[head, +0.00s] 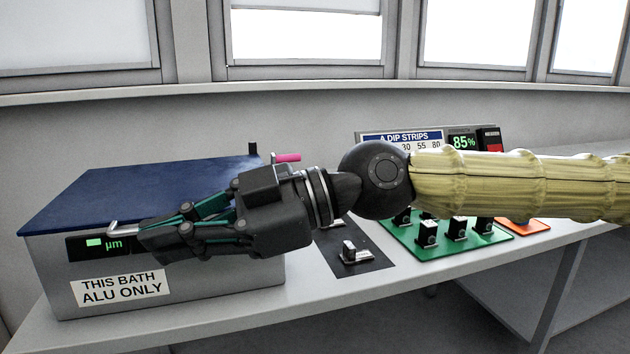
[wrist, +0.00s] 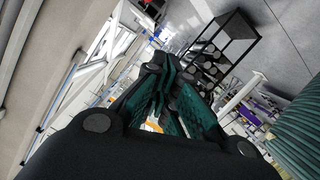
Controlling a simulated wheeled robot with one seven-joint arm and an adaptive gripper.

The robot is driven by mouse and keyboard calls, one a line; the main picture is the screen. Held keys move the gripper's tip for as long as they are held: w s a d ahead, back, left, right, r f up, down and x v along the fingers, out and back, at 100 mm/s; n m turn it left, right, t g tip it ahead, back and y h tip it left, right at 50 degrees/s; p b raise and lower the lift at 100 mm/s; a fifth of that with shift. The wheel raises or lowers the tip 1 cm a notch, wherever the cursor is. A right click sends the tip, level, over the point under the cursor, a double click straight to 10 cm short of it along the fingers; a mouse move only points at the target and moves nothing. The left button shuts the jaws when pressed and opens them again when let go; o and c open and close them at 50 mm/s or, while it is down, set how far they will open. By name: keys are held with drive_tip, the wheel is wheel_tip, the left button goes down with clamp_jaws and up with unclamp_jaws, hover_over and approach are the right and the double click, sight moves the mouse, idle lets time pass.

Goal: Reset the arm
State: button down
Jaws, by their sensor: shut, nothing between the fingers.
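My gripper (head: 148,240) is black with green finger pads. In the head view it points left, in front of the bath box and near the box's metal handle (head: 124,228). I cannot tell whether it touches the handle. Its fingers are shut with nothing between them, and the wrist view shows the fingers (wrist: 160,90) drawn together. My arm reaches in from the right, its yellow sleeve running level across the picture. The bath box (head: 200,290) is grey with a blue lid (head: 140,190), which lies closed, and a label reading "THIS BATH ALU ONLY".
A dark mat (head: 375,262) holds a small block (head: 350,252). A green board (head: 480,243) with several small blocks stands right of it, beside an orange pad (head: 530,226). Behind is a panel reading "A DIP STRIPS" (head: 403,137) and 85%. The bench front edge (head: 330,310) is clear.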

drive_tip(key=w+a+f+m+h, duration=0.15)
drive_tip(key=f+m, duration=0.45)
drive_tip(key=f, duration=1.1)
drive_tip(key=w+a+f+m+h, duration=0.1)
drive_tip(key=a+f+m, duration=0.35)
drive_tip(key=f, duration=1.25)
drive_tip(key=s+d+f+m+t+h, duration=0.1)
drive_tip(key=d+f+m, duration=0.2)
drive_tip(key=f, duration=0.4)
drive_tip(key=s+d+f+m+h, duration=0.1)
drive_tip(key=s+d+f+m, duration=0.15)
drive_tip(key=f, duration=0.35)
drive_tip(key=s+d+f+m+t+h, duration=0.1)
drive_tip(key=s+d+f+m+h, duration=0.3)
drive_tip(key=d+f, duration=0.95)
drive_tip(key=s+d+f+m+h, duration=0.4)
drive_tip(key=d+f, duration=0.8)
drive_tip(key=d, duration=0.3)
drive_tip(key=d+m+t+h, duration=0.1)
drive_tip(key=d+h, duration=0.2)
drive_tip(key=d, duration=0.7)
wheel_tip(320, 180, up, 15)
drive_tip(key=p, duration=1.6)
drive_tip(key=shift+s+a, duration=0.4)
drive_tip(key=shift+a, duration=0.05)
